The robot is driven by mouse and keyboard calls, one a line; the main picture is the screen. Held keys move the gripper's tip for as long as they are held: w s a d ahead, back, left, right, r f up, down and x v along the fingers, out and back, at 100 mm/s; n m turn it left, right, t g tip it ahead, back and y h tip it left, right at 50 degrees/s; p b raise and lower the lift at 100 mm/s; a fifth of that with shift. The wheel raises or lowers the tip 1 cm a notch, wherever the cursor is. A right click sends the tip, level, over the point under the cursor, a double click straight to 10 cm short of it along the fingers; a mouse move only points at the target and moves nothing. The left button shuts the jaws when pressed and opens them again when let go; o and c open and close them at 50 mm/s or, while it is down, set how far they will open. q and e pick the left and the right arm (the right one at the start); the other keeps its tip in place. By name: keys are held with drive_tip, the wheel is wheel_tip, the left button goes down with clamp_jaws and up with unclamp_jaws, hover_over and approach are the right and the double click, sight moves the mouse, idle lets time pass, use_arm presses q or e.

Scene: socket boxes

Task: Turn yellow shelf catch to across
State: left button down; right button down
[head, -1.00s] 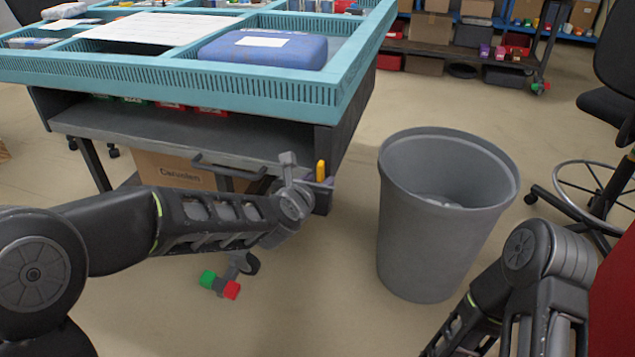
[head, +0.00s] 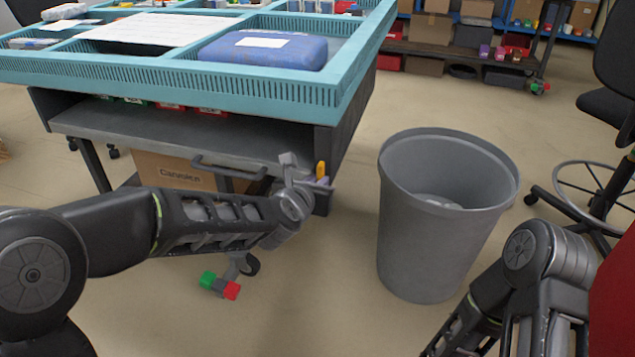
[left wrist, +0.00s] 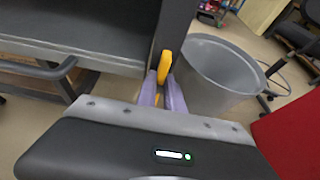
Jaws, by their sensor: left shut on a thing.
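The yellow shelf catch (head: 321,169) is at the right front corner of the dark shelf unit, by its post. It also shows in the left wrist view (left wrist: 165,63), between and just beyond the two purple fingers. My left gripper (head: 324,182) is at the catch and shut on it; the fingers hide part of the catch. In the left wrist view the left gripper (left wrist: 164,84) points at the post. How far the catch is turned is hard to tell. My right arm shows at the lower right, but its gripper is out of view.
A grey bin (head: 438,220) stands just right of the shelf unit. A dark handle bar (head: 230,168) runs along the shelf front. A teal tray top (head: 200,75) with a blue case (head: 264,49) is above. A chair (head: 610,100) stands at the right.

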use_arm(q)
drive_tip(key=shift+d, duration=0.1)
drive_tip(key=m+t+y+b, duration=0.1)
drive_tip(key=m+y+b, duration=0.1)
drive_tip(key=m, duration=0.2)
drive_tip(key=d+f+m+t+y+b, duration=0.1)
drive_tip(key=m+t+b, duration=0.1)
drive_tip(key=m, duration=0.3)
drive_tip(key=f+m+t+y+b, duration=0.1)
drive_tip(key=m+t+y+b, duration=0.1)
drive_tip(key=m, duration=0.2)
drive_tip(key=shift+s+d+f+y+b, duration=0.1)
drive_tip(key=shift+s+d+y+b, duration=0.2)
drive_tip(key=shift+d, duration=0.1)
idle(0.4)
drive_tip(key=shift+m, duration=0.4)
drive_tip(key=c, duration=1.5)
unclamp_jaws()
